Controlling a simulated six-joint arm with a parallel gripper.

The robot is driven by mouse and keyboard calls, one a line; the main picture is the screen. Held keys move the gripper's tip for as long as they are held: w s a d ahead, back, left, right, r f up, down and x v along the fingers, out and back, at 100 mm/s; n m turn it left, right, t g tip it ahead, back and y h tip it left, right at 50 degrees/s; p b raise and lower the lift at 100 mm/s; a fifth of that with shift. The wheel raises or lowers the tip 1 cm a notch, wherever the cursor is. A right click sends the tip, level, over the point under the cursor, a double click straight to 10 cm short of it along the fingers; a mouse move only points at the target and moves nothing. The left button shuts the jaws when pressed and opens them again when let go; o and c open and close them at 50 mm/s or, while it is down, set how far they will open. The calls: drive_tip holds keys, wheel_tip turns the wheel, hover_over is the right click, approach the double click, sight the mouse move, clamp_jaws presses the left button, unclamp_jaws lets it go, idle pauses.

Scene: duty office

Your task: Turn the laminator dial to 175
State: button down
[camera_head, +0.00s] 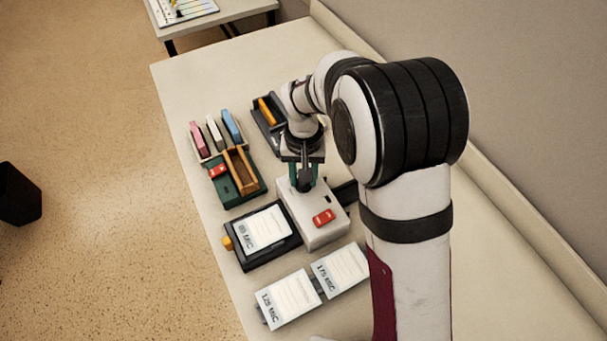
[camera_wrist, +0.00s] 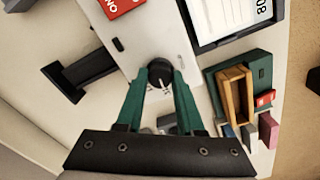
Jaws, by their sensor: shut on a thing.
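The laminator is a pale box (camera_head: 318,232) on the table; its top panel (camera_wrist: 138,38) fills the upper middle of the wrist view. Its black round dial (camera_wrist: 160,72) stands on this panel. My gripper (camera_head: 304,186) reaches down onto the panel from above. In the wrist view my green fingers (camera_wrist: 160,78) are shut on the dial, one at each side. A pale pointer mark shows on the dial's lower side, towards my gripper. The scale marks beside it are too small and partly covered to read.
A red switch (camera_head: 323,218) sits on the laminator. A black tray with an 80 MIC card (camera_head: 262,229) lies left of it. Cards marked 125 MIC (camera_head: 288,299) and 175 MIC (camera_head: 340,269) lie in front. A green holder (camera_head: 238,190) and a stapler-like thing (camera_head: 266,112) stand behind.

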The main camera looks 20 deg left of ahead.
drive_tip(key=m, duration=0.4)
drive_tip(key=shift+m, duration=0.3)
drive_tip(key=m, duration=0.4)
drive_tip(key=shift+m, duration=0.4)
drive_tip(key=c, duration=0.5)
unclamp_jaws()
wheel_tip(320, 180, up, 16)
drive_tip(key=shift+f, duration=0.1)
